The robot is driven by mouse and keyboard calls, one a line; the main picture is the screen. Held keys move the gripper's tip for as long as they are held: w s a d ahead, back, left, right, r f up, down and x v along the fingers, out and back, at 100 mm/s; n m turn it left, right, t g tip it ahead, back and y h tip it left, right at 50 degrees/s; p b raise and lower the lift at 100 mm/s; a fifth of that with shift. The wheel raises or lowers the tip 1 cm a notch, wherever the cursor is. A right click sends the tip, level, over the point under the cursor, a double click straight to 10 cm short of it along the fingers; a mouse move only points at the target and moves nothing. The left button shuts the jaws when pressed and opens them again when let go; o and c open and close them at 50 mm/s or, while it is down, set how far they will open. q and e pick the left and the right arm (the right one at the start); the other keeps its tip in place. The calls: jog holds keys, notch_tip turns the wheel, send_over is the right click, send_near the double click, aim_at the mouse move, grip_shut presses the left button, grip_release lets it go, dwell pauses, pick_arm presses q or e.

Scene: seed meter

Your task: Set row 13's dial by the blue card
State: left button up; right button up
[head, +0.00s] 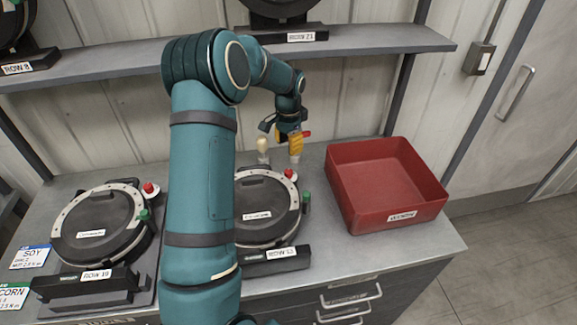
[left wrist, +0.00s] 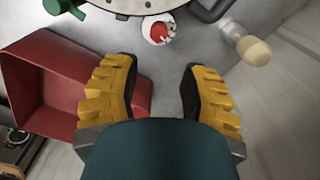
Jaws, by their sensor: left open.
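The row 13 meter (head: 262,235) stands on the bench with a round black dial and a pale graduated rim, partly hidden behind my left arm. A red knob (head: 289,173) and a green knob (head: 306,197) sit at its right side. The red knob (left wrist: 160,30) also shows near the rim in the left wrist view. The blue card (head: 30,257), marked SOY, lies at the bench's left edge. My left gripper (head: 290,148) is behind the meter, near the wall; its yellow fingers (left wrist: 158,85) are apart with nothing between them. My right gripper is out of view.
A cream knob (head: 263,145) stands close beside my left gripper. A red bin (head: 385,190) is to the right. The row 19 meter (head: 97,230) and a green CORN card (head: 12,297) are at the left. A shelf (head: 375,41) runs above the bench.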

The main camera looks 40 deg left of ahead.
aim_at(288, 171)
pick_arm(q)
notch_tip(288, 171, down, 12)
jog(key=shift+s+r, duration=0.1)
dwell(0.4)
jog(key=shift+o, duration=0.3)
grip_shut()
